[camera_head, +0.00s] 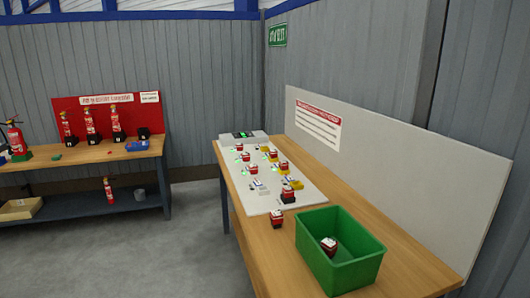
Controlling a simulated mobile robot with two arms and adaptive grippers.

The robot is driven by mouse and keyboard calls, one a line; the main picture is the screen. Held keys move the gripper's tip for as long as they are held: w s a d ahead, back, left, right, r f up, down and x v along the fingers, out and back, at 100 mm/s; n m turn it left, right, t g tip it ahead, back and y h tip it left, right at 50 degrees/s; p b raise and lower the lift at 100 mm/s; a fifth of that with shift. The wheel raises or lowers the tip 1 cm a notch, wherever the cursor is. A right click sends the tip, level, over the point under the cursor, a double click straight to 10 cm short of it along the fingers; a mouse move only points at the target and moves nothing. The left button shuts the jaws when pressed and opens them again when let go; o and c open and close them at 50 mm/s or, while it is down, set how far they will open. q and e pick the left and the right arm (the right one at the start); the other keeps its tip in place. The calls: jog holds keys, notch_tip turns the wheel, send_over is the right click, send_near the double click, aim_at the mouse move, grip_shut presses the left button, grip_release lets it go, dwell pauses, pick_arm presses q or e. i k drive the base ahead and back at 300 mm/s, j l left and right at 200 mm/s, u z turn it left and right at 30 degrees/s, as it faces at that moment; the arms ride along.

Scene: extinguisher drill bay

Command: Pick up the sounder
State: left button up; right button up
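Small red and white devices that look like sounders are on the wooden bench at the right. One (277,219) stands alone on the bench wood, left of the green bin. Another (328,245) lies inside the green bin (352,270). Several more sit farther back on the board. They are too small to tell apart, so I cannot tell which one the task means. Neither of my grippers is in view.
A grey upright panel with a sign (318,125) stands behind the wooden bench (266,262). A control box (243,138) is at the board's far end. A second bench (84,155) at the left holds several red extinguishers. The grey floor (195,235) between the benches is clear.

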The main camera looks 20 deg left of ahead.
aim_at(287, 191)
jog(key=i+j+z, duration=0.2)
jog(key=i+j, duration=0.2)
jog(key=j, duration=0.2)
jog(key=i+j+z, duration=0.15)
jog(key=j, duration=0.2)
